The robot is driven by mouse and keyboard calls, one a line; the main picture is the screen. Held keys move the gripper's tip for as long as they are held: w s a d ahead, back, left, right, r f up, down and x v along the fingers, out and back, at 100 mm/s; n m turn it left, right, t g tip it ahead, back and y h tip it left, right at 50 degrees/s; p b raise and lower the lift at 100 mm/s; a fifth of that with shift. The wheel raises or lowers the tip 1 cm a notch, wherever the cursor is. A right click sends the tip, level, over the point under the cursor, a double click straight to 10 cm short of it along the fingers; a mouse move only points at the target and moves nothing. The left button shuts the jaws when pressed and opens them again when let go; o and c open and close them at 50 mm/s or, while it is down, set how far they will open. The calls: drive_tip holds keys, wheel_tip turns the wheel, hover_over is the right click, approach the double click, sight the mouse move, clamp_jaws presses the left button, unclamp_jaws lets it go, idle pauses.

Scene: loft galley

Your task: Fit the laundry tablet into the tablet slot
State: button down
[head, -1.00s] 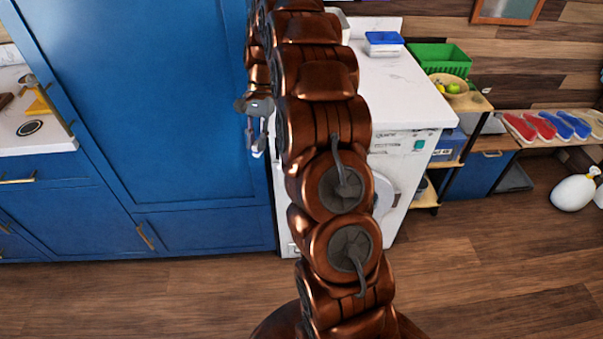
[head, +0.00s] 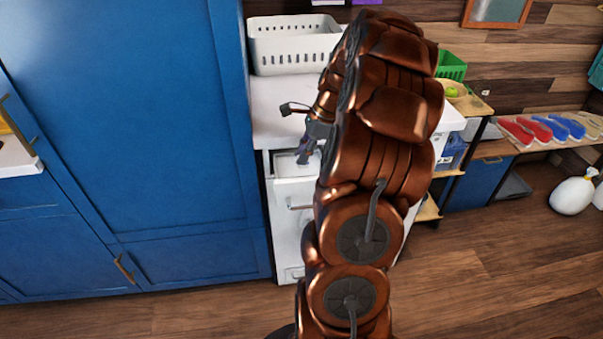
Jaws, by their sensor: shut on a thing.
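My gripper (head: 307,150) is at the front left of the white washing machine (head: 283,105), pointing down over a pulled-out white drawer (head: 285,167) at its top front. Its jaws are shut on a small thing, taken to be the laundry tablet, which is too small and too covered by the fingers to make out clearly. The tablet slot cannot be made out; the drawer's inside shows only as a small pale recess beside and below the fingertips. I cannot tell whether the held thing touches the drawer. My arm hides the machine's middle and right front.
A white perforated basket (head: 293,45) stands at the back of the machine top. A tall blue cabinet (head: 130,130) rises close on the left. A green crate (head: 451,66) and a bowl (head: 456,91) are at right.

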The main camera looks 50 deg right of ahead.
sight(306, 167)
wheel_tip(306, 167, down, 2)
drive_tip(key=shift+f, duration=0.25)
drive_tip(key=shift+f+p, duration=0.4)
drive_tip(key=shift+f, duration=1.75)
drive_tip(key=c, duration=1.2)
unclamp_jaws()
drive_tip(key=shift+c, duration=0.2)
drive_tip(key=shift+o, duration=0.9)
drive_tip(key=shift+r, duration=0.15)
